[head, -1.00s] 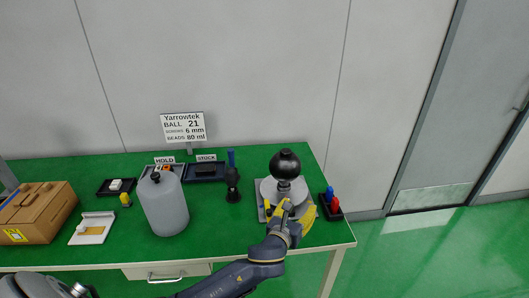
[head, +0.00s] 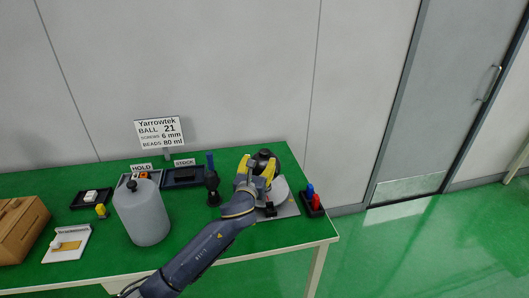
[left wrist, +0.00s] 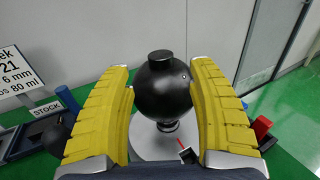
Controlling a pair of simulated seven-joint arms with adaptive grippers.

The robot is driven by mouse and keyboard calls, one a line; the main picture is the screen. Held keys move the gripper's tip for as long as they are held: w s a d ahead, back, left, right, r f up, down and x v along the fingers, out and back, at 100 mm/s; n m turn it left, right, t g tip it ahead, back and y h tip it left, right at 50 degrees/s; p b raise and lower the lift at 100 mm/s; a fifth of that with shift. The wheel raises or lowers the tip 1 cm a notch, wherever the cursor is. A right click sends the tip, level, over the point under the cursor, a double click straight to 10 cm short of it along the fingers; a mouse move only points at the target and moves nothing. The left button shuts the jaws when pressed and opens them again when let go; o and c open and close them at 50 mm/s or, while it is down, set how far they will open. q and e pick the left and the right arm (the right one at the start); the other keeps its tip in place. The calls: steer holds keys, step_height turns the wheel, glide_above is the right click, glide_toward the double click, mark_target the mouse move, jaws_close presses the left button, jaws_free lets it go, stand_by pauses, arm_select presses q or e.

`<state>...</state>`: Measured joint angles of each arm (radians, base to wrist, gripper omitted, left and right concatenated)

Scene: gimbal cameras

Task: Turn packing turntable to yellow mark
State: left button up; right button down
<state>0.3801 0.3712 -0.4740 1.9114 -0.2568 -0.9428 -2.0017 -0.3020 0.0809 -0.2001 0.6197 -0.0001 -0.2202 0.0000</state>
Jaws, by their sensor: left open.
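The packing turntable is a pale grey disc (head: 283,194) on a flat grey plate at the right end of the green table. A black ball with a short cap (left wrist: 162,88) stands upright on it, partly hidden by my gripper in the head view. My left gripper (head: 257,172) is open, with a yellow finger on each side of the ball. In the left wrist view the fingers overlap the ball's edges; I cannot tell whether they touch it. A small black block with a red line (left wrist: 185,150) shows at the disc. I see no yellow mark on the turntable.
A black holder with blue and red pegs (head: 313,202) stands close right of the turntable. A dark upright tool (head: 212,188) and a grey jug (head: 142,215) stand to the left. The sign (head: 160,132) and bins are behind. A cardboard box (head: 18,228) is far left.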

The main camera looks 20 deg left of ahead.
mark_target(263, 154)
arm_select(q)
steer(key=shift+w+a, duration=0.2)
steer(key=shift+w, duration=3.75)
steer(key=shift+c, duration=0.3)
